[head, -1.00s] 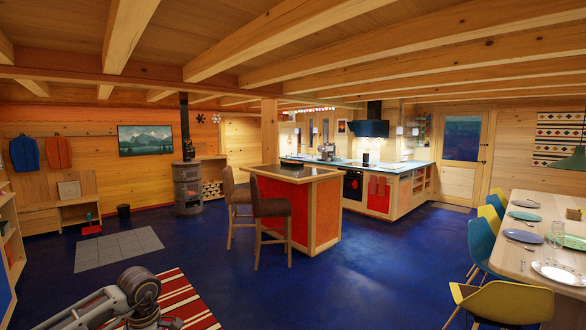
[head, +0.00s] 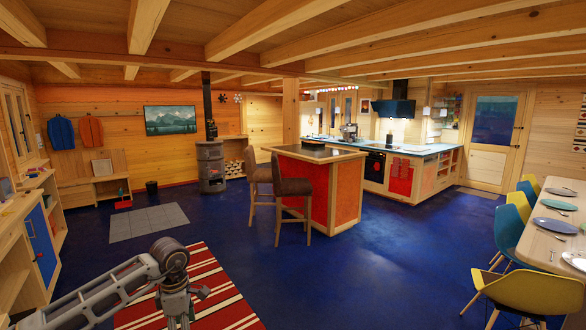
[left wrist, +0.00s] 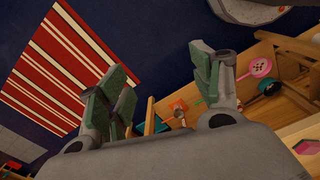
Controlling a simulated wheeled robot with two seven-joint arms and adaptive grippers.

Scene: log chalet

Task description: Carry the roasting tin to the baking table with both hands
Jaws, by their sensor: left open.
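I cannot make out a roasting tin in either view, and I cannot tell which surface is the baking table. My left arm comes in at the lower left of the head view, over the striped rug, and its end is cut off by the bottom edge. In the left wrist view my left gripper (left wrist: 158,85) is open, with its green-padded fingers apart and nothing between them. My right gripper is in neither view.
A red-sided island (head: 318,200) with two stools stands mid-room, with the kitchen counter (head: 410,170) behind. A dining table (head: 550,240) with chairs is at right. A wooden shelf unit (head: 35,245) lines the left. The striped rug (head: 210,280) and blue floor between are clear.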

